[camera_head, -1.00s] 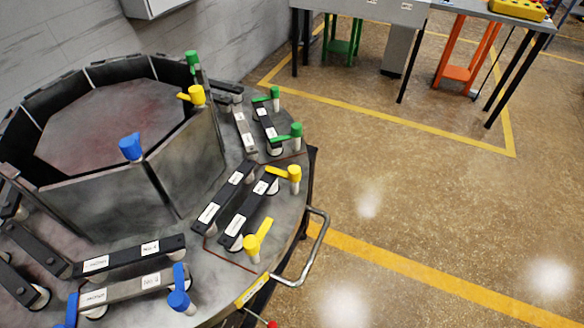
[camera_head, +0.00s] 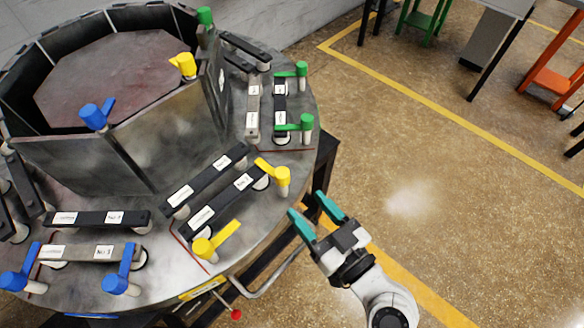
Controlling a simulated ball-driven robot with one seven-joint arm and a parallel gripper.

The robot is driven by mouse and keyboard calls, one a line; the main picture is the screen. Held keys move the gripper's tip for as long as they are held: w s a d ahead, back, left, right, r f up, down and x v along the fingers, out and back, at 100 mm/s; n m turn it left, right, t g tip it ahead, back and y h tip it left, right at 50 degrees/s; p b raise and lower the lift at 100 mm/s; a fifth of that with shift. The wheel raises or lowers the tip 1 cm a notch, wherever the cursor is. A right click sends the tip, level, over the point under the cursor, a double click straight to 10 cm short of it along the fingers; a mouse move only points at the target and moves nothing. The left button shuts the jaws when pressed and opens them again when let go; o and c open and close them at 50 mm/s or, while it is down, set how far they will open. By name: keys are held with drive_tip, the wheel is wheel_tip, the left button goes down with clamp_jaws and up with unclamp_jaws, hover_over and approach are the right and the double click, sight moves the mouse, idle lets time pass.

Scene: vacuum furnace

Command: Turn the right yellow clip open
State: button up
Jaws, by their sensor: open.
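The right yellow clip (camera_head: 282,178) stands on the rim of the round metal furnace plate (camera_head: 262,222). Its yellow lever points up and left, toward the end of a dark labelled bar (camera_head: 222,202). A second yellow clip (camera_head: 204,248) is nearer, at the lower left, with its lever pointing up and right. My gripper (camera_head: 307,203) is open and empty, to the lower right of the right yellow clip and apart from it in the picture. Its teal fingers point up and left. How high it is above the floor is hard to tell.
Green clips (camera_head: 305,122) stand farther back on the rim and blue clips (camera_head: 122,284) at the front left. A third yellow clip (camera_head: 184,65) is on the raised ring wall. A metal handle (camera_head: 268,287) juts from the plate's side. Open floor (camera_head: 450,215) lies to the right.

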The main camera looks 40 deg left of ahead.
sight(286, 182)
drive_tip(key=p+x, duration=0.2)
drive_tip(key=x, duration=0.8)
clamp_jaws()
idle(0.4)
